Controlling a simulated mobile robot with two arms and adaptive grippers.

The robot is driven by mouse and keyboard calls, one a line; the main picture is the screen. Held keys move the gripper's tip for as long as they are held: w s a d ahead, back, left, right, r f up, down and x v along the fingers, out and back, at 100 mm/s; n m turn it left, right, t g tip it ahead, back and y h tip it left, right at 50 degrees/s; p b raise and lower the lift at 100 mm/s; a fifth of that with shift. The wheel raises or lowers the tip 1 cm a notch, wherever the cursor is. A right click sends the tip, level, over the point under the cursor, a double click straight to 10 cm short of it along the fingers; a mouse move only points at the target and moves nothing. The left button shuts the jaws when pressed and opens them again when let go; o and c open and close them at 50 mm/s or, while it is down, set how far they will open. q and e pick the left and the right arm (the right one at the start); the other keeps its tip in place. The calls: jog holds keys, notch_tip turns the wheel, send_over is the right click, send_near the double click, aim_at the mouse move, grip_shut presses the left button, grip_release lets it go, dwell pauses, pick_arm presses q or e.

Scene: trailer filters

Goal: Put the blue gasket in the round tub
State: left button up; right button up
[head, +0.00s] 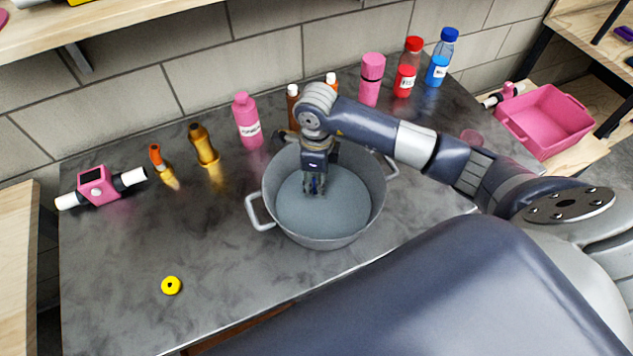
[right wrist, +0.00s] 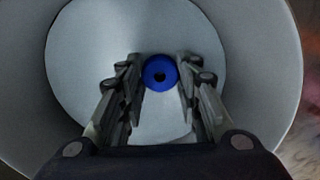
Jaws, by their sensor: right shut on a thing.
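The blue gasket (right wrist: 160,73) is a small ring with a dark hole, seen in the right wrist view between the fingertips of my right gripper (right wrist: 158,82). My right gripper is shut on it. In the head view my right gripper (head: 315,184) points down inside the round grey tub (head: 268,196), and the gasket is hidden there. The tub's pale inside also fills most of the right wrist view (right wrist: 75,50). I cannot tell whether the gasket touches the tub's floor. My left gripper is not in view.
A yellow ring (head: 171,286) lies at the front left of the dark counter (head: 120,240). A pink device (head: 98,187) with white ends is at the left. Several bottles, including a pink one (head: 247,121), stand along the wall. A pink bin (head: 546,119) is at the right.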

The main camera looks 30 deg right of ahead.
notch_tip(320, 180, down, 2)
jog(key=shift+f, duration=0.1)
jog(key=shift+f, duration=0.25)
jog(key=o, duration=0.7)
jog(key=shift+r, duration=0.1)
jog(key=shift+r, duration=0.15)
notch_tip(320, 180, up, 12)
jog(key=shift+r+b, duration=0.1)
jog(key=shift+b, duration=1.15)
